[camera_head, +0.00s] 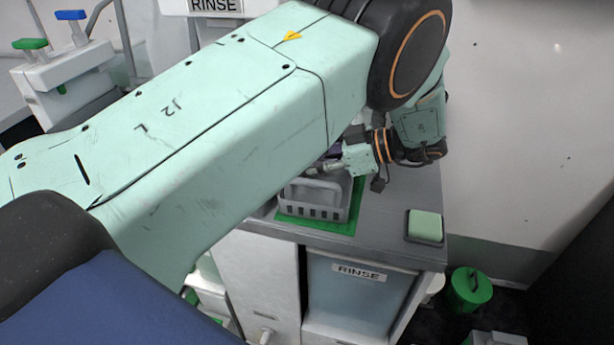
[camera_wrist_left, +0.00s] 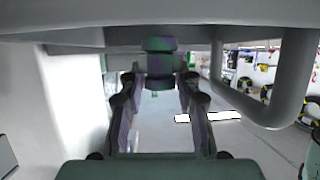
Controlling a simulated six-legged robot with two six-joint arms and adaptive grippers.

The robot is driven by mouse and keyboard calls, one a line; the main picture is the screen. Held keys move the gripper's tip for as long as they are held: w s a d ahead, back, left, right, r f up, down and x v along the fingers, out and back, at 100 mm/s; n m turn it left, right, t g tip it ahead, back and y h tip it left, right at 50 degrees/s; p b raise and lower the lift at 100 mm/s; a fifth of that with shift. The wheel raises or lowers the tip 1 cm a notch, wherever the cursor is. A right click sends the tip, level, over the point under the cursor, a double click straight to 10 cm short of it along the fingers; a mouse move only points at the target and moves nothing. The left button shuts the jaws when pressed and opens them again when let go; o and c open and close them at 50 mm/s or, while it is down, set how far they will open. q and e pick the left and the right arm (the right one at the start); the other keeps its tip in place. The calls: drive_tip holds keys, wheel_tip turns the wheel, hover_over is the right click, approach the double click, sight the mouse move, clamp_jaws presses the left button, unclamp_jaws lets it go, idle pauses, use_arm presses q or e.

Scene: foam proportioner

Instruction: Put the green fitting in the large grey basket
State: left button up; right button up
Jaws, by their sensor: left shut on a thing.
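The large grey basket (camera_head: 318,203) sits on a green mat on the grey counter, partly covered by my left arm. My left gripper (camera_head: 325,166) points left at the basket's back side; I cannot tell whether it is over or beside the rim. In the left wrist view my left gripper (camera_wrist_left: 160,80) is shut on the green fitting (camera_wrist_left: 160,63), a dark, greenish stepped cylinder between the fingertips. The fitting cannot be made out in the head view. A grey bar and loop (camera_wrist_left: 285,85), perhaps part of the basket, stand close to the camera. My right gripper is not in view.
The green mat (camera_head: 335,223) shows around the basket. A pale green block (camera_head: 425,226) lies near the counter's right corner. A wall stands close behind the counter. A green bin (camera_head: 468,290) is on the floor at right. Valves with green and blue handles (camera_head: 70,15) stand at upper left.

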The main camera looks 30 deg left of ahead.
use_arm(q)
drive_tip(key=shift+s+a+f, duration=0.1)
drive_tip(key=shift+s+f, duration=0.05)
drive_tip(key=shift+f, duration=0.5)
drive_tip(key=shift+s+a+f, duration=0.1)
drive_tip(key=shift+s+f, duration=0.05)
drive_tip(key=shift+f, duration=0.45)
drive_tip(key=shift+a+f, duration=0.1)
drive_tip(key=shift+f, duration=0.25)
drive_tip(key=shift+w, duration=0.2)
drive_tip(key=shift+w+f, duration=0.1)
drive_tip(key=shift+w, duration=0.05)
drive_tip(key=shift+s+f+b, duration=0.1)
drive_tip(key=shift+s+b, duration=0.15)
drive_tip(key=shift+b, duration=0.05)
drive_tip(key=o, duration=1)
drive_tip(key=shift+w, duration=0.2)
drive_tip(key=shift+c, duration=0.2)
drive_tip(key=shift+s, duration=0.1)
